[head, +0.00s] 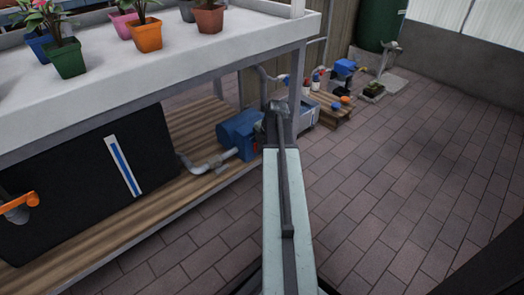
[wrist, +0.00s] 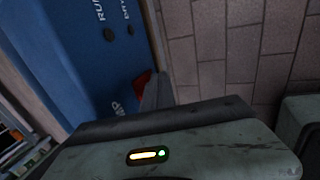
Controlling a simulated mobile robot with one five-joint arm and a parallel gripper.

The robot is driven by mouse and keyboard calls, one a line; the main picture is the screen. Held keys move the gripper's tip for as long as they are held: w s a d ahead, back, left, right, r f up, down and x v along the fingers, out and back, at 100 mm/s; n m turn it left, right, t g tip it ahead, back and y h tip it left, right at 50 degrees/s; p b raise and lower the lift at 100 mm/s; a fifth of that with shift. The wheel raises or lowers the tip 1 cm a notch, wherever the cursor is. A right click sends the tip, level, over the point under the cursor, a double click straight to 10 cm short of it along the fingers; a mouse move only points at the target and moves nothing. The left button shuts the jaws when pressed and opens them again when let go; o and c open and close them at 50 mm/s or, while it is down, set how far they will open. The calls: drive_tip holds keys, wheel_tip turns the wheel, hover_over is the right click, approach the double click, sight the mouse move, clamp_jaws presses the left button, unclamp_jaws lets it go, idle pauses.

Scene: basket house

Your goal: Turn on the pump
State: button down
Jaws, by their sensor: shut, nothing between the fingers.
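The blue pump (head: 238,131) sits on the wooden lower shelf in the head view, with grey pipes at its left. In the wrist view its blue panel (wrist: 85,45) fills the upper left, with white lettering, two dark round spots and a red switch (wrist: 142,82). My gripper (head: 278,108) is at the pump's right end in the head view. In the wrist view the closed fingers of my gripper (wrist: 158,90) are right beside the red switch and partly hide it. I cannot tell whether they touch it. The fingers hold nothing.
A black tank (head: 75,175) stands on the wooden shelf (head: 150,225), left of the pump. The white plant bench (head: 200,50) overhangs it, with a post near my gripper. A low wooden table (head: 330,110) stands beyond. The brick floor at right is clear.

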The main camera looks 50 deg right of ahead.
drive_tip(key=shift+w+f, duration=0.15)
drive_tip(key=shift+w, duration=0.15)
